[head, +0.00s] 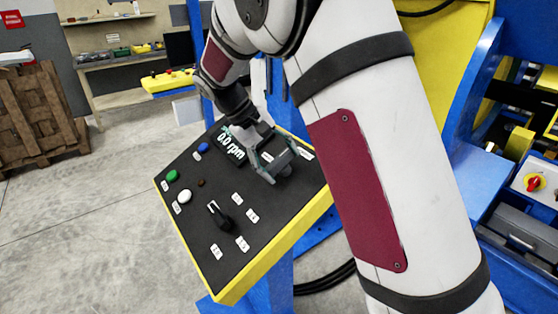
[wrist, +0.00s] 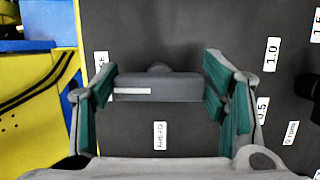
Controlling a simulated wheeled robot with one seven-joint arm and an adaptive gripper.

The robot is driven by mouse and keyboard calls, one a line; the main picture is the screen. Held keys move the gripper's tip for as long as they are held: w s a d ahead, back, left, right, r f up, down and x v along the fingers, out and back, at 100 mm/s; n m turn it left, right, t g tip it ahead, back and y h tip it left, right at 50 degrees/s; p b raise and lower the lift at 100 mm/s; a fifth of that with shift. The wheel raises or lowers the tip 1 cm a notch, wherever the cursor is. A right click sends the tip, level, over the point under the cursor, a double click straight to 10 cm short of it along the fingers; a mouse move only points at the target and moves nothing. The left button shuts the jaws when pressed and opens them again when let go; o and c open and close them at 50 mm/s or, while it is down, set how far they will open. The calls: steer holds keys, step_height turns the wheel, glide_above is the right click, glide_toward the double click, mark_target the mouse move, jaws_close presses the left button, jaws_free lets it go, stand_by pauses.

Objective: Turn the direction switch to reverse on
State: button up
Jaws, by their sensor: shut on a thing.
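The direction switch (wrist: 158,88) is a dark grey bar-shaped knob on the black panel, seen lengthwise across the wrist view. Its white pointer line lies on its left half and points left, toward a white label (wrist: 102,62) ending in "SE", partly hidden by a finger. A label reading AHEAD (wrist: 160,135) sits below the knob, off the pointer. My gripper (wrist: 160,78) is shut on the knob, one green-padded finger at each end. In the head view my gripper (head: 276,163) is at the panel's upper right and mostly hides the switch.
The yellow-edged control panel (head: 188,222) also carries a speed knob (head: 220,216), a green button (head: 172,176), a white button (head: 184,196), a blue button (head: 203,148) and a display reading 0.0 rpm (head: 231,146). Blue and yellow machinery (head: 480,170) stands at right.

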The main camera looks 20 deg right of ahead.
stand_by(0.3)
steer(key=o, duration=1.1)
steer(key=shift+o, duration=0.2)
steer(key=v, duration=1.2)
steer(key=s+d+r+m+t+y, duration=0.1)
steer(key=s+d+r+y, duration=0.1)
steer(key=s, duration=0.5)
steer(key=s+d+r+t+y, duration=0.1)
steer(key=s+d+t+y, duration=0.1)
steer(key=s, duration=0.5)
steer(key=s+d+r+m+t+y, duration=0.1)
steer(key=s+d+r, duration=0.15)
steer(key=s, duration=0.45)
steer(key=s+f+t+y, duration=0.1)
steer(key=s+f+t, duration=0.2)
steer(key=s, duration=0.5)
steer(key=shift+f+m, duration=0.3)
steer(key=shift+f, duration=0.6)
